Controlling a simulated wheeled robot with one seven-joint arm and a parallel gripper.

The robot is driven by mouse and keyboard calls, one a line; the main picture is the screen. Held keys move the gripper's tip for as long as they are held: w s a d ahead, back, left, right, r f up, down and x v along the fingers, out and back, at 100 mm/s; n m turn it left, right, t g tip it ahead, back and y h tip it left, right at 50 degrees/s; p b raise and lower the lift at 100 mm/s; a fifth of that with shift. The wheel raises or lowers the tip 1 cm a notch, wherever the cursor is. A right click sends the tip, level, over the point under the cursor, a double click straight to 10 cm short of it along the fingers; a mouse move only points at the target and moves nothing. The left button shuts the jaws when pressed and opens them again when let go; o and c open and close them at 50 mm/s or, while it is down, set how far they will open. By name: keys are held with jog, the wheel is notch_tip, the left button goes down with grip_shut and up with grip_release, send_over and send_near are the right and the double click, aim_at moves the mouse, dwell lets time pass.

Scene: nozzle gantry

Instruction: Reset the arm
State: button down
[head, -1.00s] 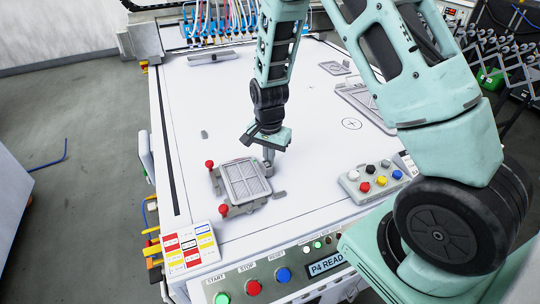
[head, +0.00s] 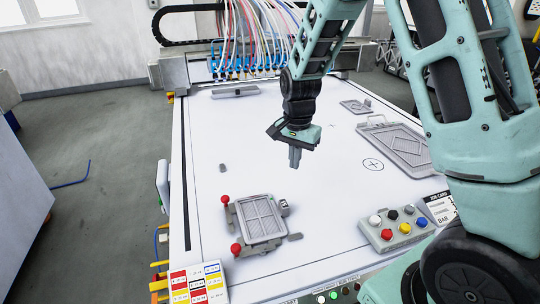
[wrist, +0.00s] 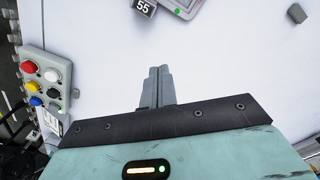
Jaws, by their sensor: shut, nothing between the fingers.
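My gripper (head: 295,157) is shut and empty, its fingers together and pointing down above the white table (head: 330,215). It hangs clear of the table, up and to the right of a grey fixture tray (head: 262,220) with two red knobs at its left side.
A button box (head: 398,228) with several coloured buttons stands at the front right. A larger grey tray (head: 398,145) lies at the right. A row of blue nozzles with hoses (head: 245,65) lines the back. The table's middle is mostly clear.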

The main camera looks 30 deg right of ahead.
jog(key=s+a+r+n+y, duration=0.1)
jog(key=s+a+r+n, duration=0.2)
jog(key=s+a+n, duration=0.4)
jog(key=s+a+r+n, duration=0.3)
jog(key=s+a, duration=0.1)
jog(key=a, duration=0.5)
jog(key=s+a+r+n, duration=0.1)
jog(key=s+a+n, duration=0.1)
jog(key=s+n, duration=0.2)
jog(key=s+a+r+n, duration=0.1)
jog(key=s+a+n, duration=0.2)
jog(key=s, duration=0.8)
jog(key=n, duration=0.2)
jog(key=shift+s+n, duration=0.2)
jog(key=shift+n, duration=0.1)
jog(key=shift+r, duration=0.1)
